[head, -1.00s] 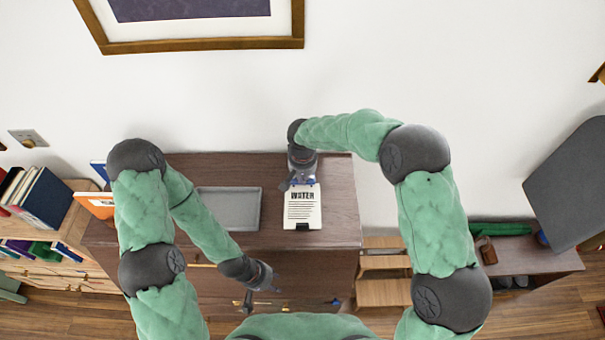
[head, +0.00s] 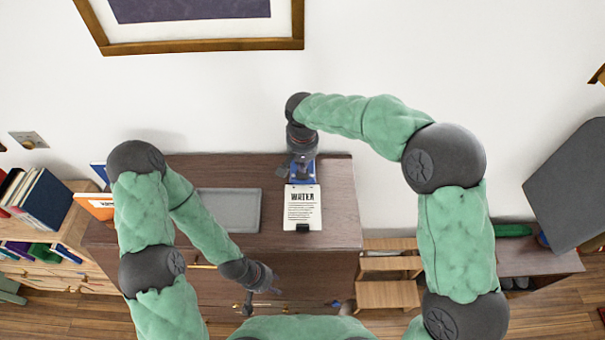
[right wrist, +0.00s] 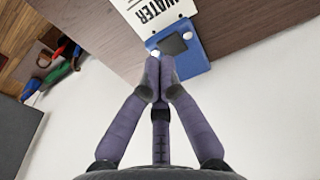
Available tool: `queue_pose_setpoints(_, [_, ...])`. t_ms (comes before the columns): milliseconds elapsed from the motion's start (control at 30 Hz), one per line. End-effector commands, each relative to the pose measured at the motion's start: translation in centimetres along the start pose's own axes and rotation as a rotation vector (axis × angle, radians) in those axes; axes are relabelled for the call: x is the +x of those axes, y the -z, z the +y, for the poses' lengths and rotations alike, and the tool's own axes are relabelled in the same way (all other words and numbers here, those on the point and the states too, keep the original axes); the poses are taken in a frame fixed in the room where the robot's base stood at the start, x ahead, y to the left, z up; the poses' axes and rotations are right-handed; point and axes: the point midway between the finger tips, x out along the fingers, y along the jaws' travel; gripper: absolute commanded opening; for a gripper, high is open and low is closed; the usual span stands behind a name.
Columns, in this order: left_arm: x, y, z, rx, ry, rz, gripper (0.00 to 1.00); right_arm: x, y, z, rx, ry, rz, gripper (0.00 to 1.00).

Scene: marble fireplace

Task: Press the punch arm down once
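The blue punch (right wrist: 190,58), with a dark pad (right wrist: 172,45) on it, sits at the edge of a white sheet headed "WATER" (right wrist: 158,10). In the head view the blue punch (head: 309,170) is partly hidden by my right gripper (head: 300,170), and the sheet (head: 302,210) lies in front of it on the dresser. In the right wrist view my right gripper (right wrist: 158,67) has its fingers together and empty, tips pointing at the pad; I cannot tell whether they touch it. My left gripper (head: 272,288) hangs in front of the dresser, away from the punch; its fingers are unclear.
A grey tray (head: 232,207) lies on the brown dresser (head: 340,215) left of the sheet. The white wall (head: 230,110) stands close behind. A bookshelf with books (head: 45,200) is at the left, and wooden steps (head: 390,293) stand right of the dresser.

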Motion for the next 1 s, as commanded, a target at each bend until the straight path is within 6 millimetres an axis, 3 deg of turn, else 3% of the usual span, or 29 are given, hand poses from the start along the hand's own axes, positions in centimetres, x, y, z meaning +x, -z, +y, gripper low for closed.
queue_pose_setpoints(233, [0.0, 0.0, 0.0, 0.000, 0.000, 0.000, 0.40, -2.2, 0.0, 0.0, 0.000, 0.001, 0.001, 0.00])
queue_pose_setpoints(1000, [0.0, 0.0, 0.0, 0.000, 0.000, 0.000, 0.40, -2.4, 0.0, 0.0, 0.000, 0.000, 0.000, 0.00])
